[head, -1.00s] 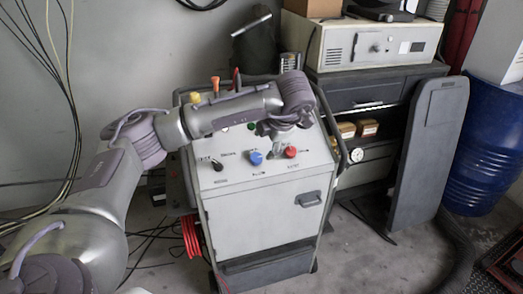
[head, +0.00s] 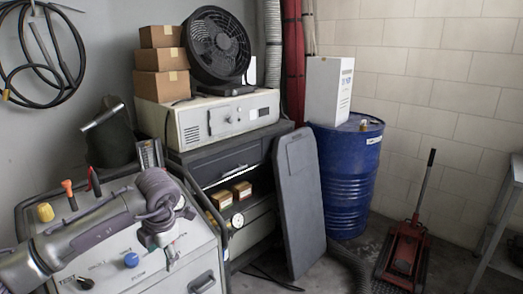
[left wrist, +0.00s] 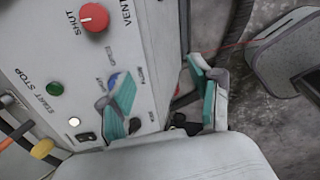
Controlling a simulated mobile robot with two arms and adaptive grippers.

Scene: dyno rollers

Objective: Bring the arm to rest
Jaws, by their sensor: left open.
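My left arm comes in from the lower left, over the grey control cabinet (head: 135,270). My left gripper (head: 170,258) points down above the right part of the sloped panel. In the left wrist view the left gripper (left wrist: 163,95) shows two teal-padded fingers spread apart with nothing between them. The red knob (left wrist: 95,17) and green button (left wrist: 54,89) show on the panel there, clear of the fingers. In the head view the blue knob (head: 131,260) and a black switch (head: 85,283) are visible; the red knob is hidden. My right gripper is not in view.
A dark tool cabinet (head: 222,165) stands behind, bearing a white unit (head: 225,115), boxes (head: 162,60) and a fan (head: 216,45). A grey panel (head: 300,205) leans beside a blue drum (head: 345,180). A red floor jack (head: 403,250) stands at right.

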